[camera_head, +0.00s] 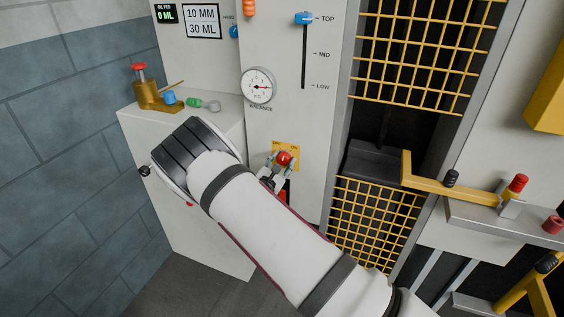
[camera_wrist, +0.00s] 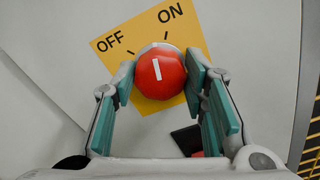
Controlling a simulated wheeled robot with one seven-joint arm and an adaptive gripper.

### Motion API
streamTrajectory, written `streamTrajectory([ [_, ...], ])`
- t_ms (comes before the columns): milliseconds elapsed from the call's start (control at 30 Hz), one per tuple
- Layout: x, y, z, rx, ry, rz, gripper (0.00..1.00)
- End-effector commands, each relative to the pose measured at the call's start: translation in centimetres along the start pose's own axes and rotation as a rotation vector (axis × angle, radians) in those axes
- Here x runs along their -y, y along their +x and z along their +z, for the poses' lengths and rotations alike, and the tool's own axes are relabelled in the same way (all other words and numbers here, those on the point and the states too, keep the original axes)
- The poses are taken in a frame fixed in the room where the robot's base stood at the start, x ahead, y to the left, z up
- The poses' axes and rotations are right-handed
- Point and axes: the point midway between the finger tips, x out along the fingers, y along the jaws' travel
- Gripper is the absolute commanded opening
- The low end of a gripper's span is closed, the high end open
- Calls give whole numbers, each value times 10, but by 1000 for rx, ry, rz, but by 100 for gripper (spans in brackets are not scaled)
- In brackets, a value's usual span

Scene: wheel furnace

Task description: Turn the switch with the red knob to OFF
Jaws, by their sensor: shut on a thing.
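The red knob (camera_head: 284,158) sits on a yellow label (camera_head: 287,149) low on the light grey panel. In the wrist view the round knob (camera_wrist: 161,73) has a white mark that points nearly straight up, leaning slightly left, between the OFF tick at upper left and the ON tick above. The yellow label (camera_wrist: 191,33) reads OFF and ON. My gripper (camera_wrist: 160,64) is shut on the knob, with one teal-padded finger on its left and one on its right. In the head view my gripper (camera_head: 278,168) is small and partly hidden by my arm.
A round gauge (camera_head: 258,86) and a slider with a blue handle (camera_head: 304,19) are above. Yellow mesh (camera_head: 375,225) and a yellow bar (camera_head: 450,184) are to the right. A grey cabinet (camera_head: 140,128) with small fittings on top stands left.

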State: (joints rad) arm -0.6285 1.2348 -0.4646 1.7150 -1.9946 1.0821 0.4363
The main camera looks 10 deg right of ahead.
Motion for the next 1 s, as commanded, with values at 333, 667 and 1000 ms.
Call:
streamTrajectory([
  [333,0,0,0,-1,-331,-1,12],
  [667,-1,0,-1,-1,-623,0,12],
  [1000,-1,0,-1,-1,-815,-1,12],
])
